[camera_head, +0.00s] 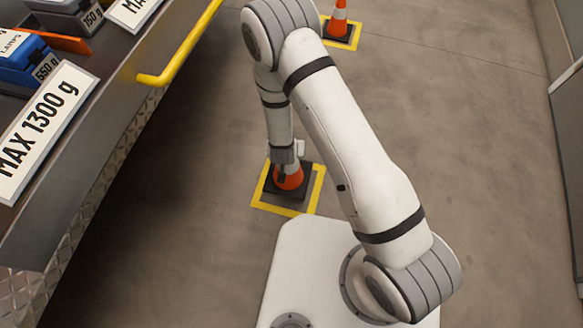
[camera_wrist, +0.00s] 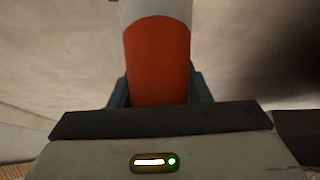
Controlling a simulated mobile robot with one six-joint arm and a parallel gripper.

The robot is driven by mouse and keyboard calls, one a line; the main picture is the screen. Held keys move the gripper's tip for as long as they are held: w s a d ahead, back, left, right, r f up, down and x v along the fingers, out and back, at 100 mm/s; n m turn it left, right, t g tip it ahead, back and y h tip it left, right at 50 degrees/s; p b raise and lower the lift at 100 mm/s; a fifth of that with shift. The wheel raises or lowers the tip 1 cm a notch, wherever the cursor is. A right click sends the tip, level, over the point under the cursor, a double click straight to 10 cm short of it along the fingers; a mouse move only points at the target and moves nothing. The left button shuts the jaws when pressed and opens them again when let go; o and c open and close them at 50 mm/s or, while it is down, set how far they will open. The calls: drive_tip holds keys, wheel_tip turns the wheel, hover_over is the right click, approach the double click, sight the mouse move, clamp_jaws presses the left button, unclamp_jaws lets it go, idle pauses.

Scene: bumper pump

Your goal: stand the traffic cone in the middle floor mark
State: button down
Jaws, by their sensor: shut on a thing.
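An orange traffic cone (camera_head: 289,181) with a dark square base is upright inside a yellow square floor mark (camera_head: 292,212), beside the cart. I cannot tell whether its base touches the floor. My gripper (camera_head: 287,166) points down and is shut on the upper part of this cone, hiding its tip. In the wrist view, the cone's orange body and pale band (camera_wrist: 157,60) stand between my two dark fingers (camera_wrist: 158,92).
Another cone (camera_head: 339,18) stands in a farther yellow mark (camera_head: 352,40). At left is a metal cart with a yellow rail (camera_head: 183,45), weight signs (camera_head: 40,128) and a blue item (camera_head: 24,62). A panel edge (camera_head: 567,120) is at right. Floor between is clear.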

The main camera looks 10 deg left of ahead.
wheel_tip(320, 180, down, 9)
drive_tip(key=b, duration=0.3)
drive_tip(key=shift+w+d, duration=0.2)
drive_tip(key=c, duration=0.7)
unclamp_jaws()
drive_tip(key=shift+c, duration=0.2)
drive_tip(key=a+p+v, duration=0.1)
drive_tip(key=p+v, duration=0.3)
drive_tip(key=v, duration=0.8)
drive_tip(key=shift+d, duration=0.4)
drive_tip(key=shift+r, duration=0.15)
